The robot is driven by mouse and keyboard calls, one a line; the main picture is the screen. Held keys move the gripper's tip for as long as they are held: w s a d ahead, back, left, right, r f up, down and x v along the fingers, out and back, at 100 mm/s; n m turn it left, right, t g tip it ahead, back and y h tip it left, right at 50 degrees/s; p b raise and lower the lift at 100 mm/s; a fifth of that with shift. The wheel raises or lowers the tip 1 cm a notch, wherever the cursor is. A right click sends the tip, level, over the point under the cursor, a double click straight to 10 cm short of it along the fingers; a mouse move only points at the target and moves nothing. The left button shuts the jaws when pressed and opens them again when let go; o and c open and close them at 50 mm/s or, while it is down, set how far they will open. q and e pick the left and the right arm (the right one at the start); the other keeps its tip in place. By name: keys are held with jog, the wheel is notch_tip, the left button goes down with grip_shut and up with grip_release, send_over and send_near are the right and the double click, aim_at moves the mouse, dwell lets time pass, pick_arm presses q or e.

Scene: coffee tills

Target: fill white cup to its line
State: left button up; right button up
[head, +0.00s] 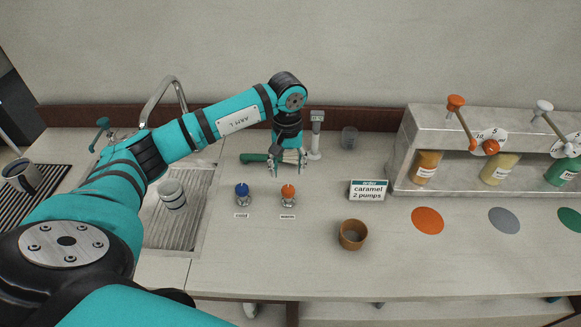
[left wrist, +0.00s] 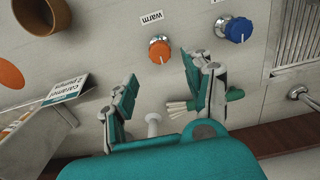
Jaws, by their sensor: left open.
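The white cup (head: 172,199) stands in the ribbed sink area (head: 193,232) at the left, below the curved metal tap (head: 165,90). It has a dark band near its top; its fill level cannot be made out. A blue knob (head: 242,190) and an orange knob (head: 288,191) sit on the counter right of the sink. My left gripper (head: 289,168) is open just behind the orange knob. In the left wrist view its spread fingers (left wrist: 160,75) have nothing between them, with the orange knob (left wrist: 160,50) beyond. The cup is not in that view. My right gripper is not seen.
A green-handled brush (head: 254,158) lies by my left gripper, and a white post (head: 316,138) stands behind. A dark mug (head: 22,176) is far left.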

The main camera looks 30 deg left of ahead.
aim_at(288, 188)
pick_arm(q)
jog(key=shift+f, duration=0.45)
notch_tip(288, 188, down, 8)
jog(key=b, duration=0.4)
jog(key=shift+f, duration=0.25)
jog(key=shift+r, duration=0.3)
jog(key=shift+c, duration=1.1)
jog(key=c, duration=0.4)
